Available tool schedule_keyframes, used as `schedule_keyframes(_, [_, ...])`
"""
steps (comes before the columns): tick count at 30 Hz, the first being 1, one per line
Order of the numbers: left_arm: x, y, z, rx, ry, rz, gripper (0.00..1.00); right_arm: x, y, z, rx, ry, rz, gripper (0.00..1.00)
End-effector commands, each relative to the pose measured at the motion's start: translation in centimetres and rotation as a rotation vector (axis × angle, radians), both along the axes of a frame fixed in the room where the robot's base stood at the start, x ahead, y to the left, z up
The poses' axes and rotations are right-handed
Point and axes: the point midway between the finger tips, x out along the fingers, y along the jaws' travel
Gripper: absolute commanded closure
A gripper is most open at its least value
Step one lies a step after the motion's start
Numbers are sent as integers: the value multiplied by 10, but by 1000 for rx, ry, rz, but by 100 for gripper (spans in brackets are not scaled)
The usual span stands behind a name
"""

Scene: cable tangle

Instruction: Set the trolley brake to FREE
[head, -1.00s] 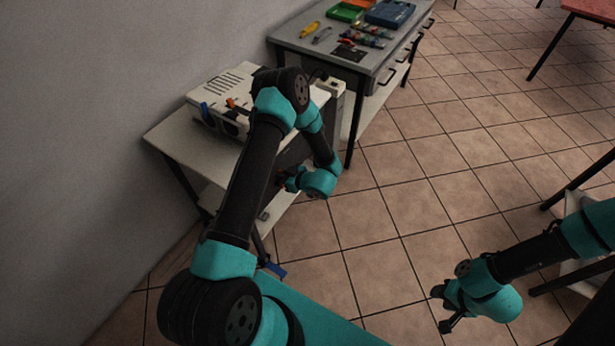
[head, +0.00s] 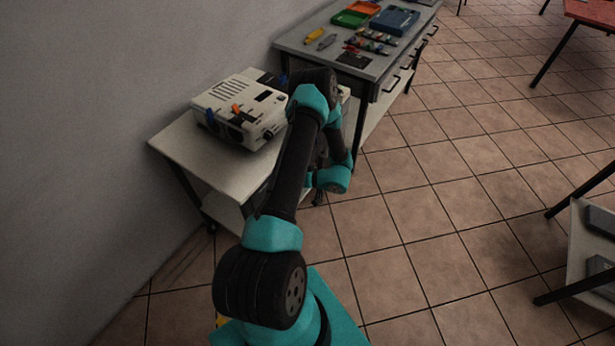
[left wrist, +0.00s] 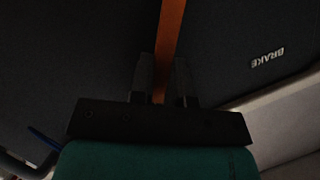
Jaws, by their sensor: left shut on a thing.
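The trolley (head: 190,165) has a pale top and a lower shelf and stands against the wall at left in the head view. In the left wrist view an orange bar (left wrist: 170,25), which looks like the brake lever, runs down between my left gripper's fingers. The white word BRAKE (left wrist: 267,57) shows upside down on a dark panel to its right. My left gripper (left wrist: 163,75) is shut on the orange bar. In the head view my left arm hides the bar and the trolley's right end. The lever's set position cannot be read. My right gripper is out of view.
A cream device (head: 240,110) with blue and orange parts sits on the trolley top. A grey drawer bench (head: 345,68) with trays and tools stands behind. Tiled floor (head: 420,200) is open to the right. A rack (head: 592,235) stands at the right edge.

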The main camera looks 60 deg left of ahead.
Motion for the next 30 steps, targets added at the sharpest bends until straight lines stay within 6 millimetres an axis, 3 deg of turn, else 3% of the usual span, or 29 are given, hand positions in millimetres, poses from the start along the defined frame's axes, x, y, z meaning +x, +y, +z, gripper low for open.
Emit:
schedule_keyframes(15, [-7,5,-1,-8,19,13,100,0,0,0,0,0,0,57])
schedule_keyframes(16, [-7,5,-1,-8,19,13,80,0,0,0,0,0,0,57])
schedule_keyframes(23, [-7,5,-1,-8,18,13,58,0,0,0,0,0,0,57])
schedule_keyframes(30, [-7,5,-1,-8,18,13,57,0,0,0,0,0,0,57])
